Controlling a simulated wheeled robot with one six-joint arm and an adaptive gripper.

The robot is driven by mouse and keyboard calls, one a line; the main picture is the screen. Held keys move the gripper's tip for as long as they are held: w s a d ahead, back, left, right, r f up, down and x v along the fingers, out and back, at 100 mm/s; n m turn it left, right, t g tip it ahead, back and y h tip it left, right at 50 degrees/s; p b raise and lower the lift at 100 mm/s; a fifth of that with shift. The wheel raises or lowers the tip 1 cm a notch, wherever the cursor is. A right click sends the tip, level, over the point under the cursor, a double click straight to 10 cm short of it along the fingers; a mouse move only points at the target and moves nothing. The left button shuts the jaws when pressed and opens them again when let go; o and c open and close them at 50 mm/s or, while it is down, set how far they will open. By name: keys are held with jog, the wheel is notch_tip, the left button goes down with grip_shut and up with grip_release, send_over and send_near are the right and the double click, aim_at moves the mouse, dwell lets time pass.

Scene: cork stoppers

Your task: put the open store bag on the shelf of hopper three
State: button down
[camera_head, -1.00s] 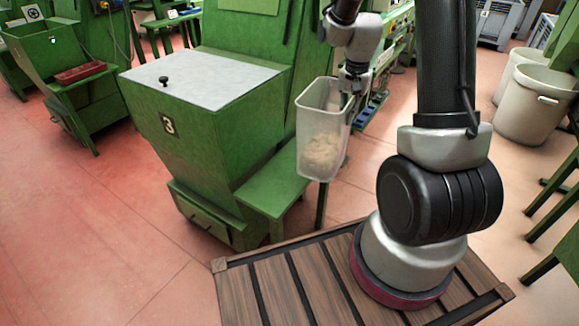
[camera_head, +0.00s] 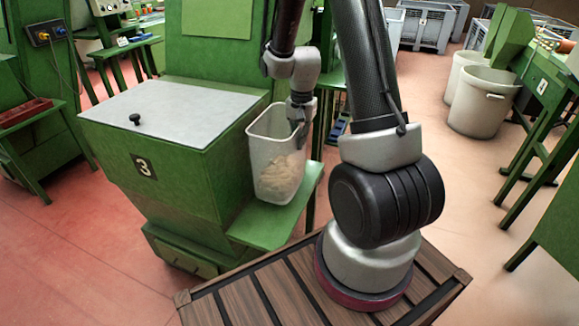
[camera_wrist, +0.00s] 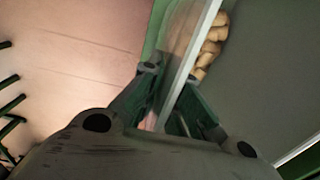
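The open store bag (camera_head: 263,148) shows as a pale, translucent, open-topped bin with cork stoppers low inside. It is upright at the green shelf (camera_head: 262,231) of hopper three (camera_head: 150,195), beside the hopper's right wall. Its base is over the shelf and looks at or very near its surface; I cannot tell if it touches. My gripper (camera_head: 299,130) is at the bin's right rim. In the wrist view my gripper (camera_wrist: 170,92) has its fingers on either side of the bin's wall (camera_wrist: 194,45), shut on it. Corks show beyond the wall.
Hopper three has a grey lid with a black knob (camera_head: 135,119). A green machine (camera_head: 220,45) stands behind it. Pale round bins (camera_head: 484,100) and a green stand marked 4 (camera_head: 541,88) are at the right. Red floor lies open at the left.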

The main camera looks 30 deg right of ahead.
jog(key=shift+f, duration=2.9)
jog(key=c, duration=1.6)
grip_release()
jog(key=shift+f, duration=0.1)
jog(key=shift+c, duration=0.2)
jog(key=s+a+r+n+t, duration=0.1)
jog(key=s+r, duration=0.1)
jog(key=r, duration=0.8)
jog(key=s+a+r+n, duration=0.1)
jog(key=s+r, duration=0.1)
jog(key=r, duration=0.8)
jog(key=s+a+r+n+t, duration=0.1)
jog(key=s+r+n, duration=0.3)
jog(key=s, duration=0.5)
jog(key=s+a+r+n+t, duration=0.2)
jog(key=s+r+n, duration=0.2)
jog(key=s+r, duration=0.3)
jog(key=shift+s+a+r, duration=0.15)
jog(key=shift+s+a, duration=0.1)
jog(key=shift+s, duration=0.95)
